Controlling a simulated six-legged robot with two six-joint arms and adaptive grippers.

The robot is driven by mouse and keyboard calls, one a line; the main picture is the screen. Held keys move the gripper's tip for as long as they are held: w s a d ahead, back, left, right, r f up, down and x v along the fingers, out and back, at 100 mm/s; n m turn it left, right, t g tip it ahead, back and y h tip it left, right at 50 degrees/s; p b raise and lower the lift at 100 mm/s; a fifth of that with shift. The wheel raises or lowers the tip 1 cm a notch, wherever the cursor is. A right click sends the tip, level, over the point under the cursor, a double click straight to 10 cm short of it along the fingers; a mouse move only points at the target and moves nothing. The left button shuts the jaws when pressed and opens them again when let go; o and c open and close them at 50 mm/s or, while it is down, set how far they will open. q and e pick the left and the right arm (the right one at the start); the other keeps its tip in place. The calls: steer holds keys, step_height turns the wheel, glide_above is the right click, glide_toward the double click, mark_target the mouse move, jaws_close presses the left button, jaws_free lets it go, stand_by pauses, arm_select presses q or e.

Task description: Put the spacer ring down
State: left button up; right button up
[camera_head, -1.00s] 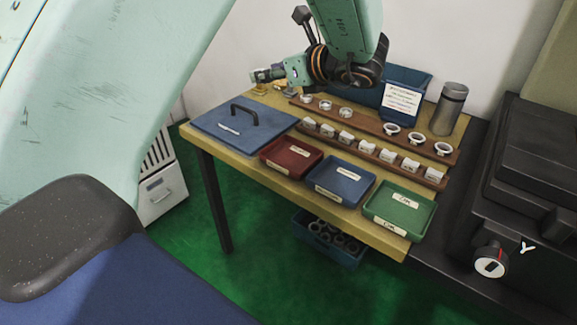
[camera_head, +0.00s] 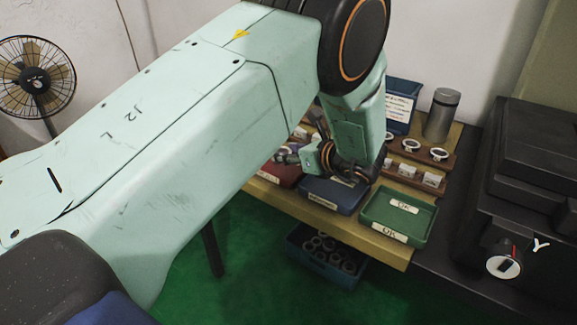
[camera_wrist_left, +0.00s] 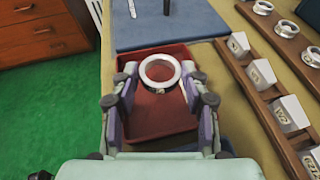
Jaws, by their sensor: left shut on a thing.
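The spacer ring (camera_wrist_left: 160,89) is a pale metal ring between the fingertips of my left gripper (camera_wrist_left: 160,73). The gripper is shut on it. In the left wrist view the ring lies over the far part of the red tray (camera_wrist_left: 144,124); its height above the tray floor is hard to tell. In the head view my left gripper (camera_head: 287,157) is at the red tray (camera_head: 272,175), and my arm hides much of the table's left side. The ring cannot be made out there. My right gripper is not in view.
A blue tray (camera_head: 333,194) and a green tray (camera_head: 399,214) stand right of the red one. Wooden racks with rings and white labelled blocks (camera_wrist_left: 287,112) run behind. A steel flask (camera_head: 441,114) stands at the back.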

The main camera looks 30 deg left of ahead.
mark_target(288, 172)
arm_select(q)
step_height(288, 172, down, 3)
steer(key=shift+r+b, duration=0.1)
steer(key=shift+b, duration=0.3)
steer(key=shift+w+f, duration=0.1)
steer(key=shift+f, duration=0.1)
steer(key=o, duration=0.9)
steer(key=shift+f, duration=0.2)
steer(key=shift+r, duration=0.15)
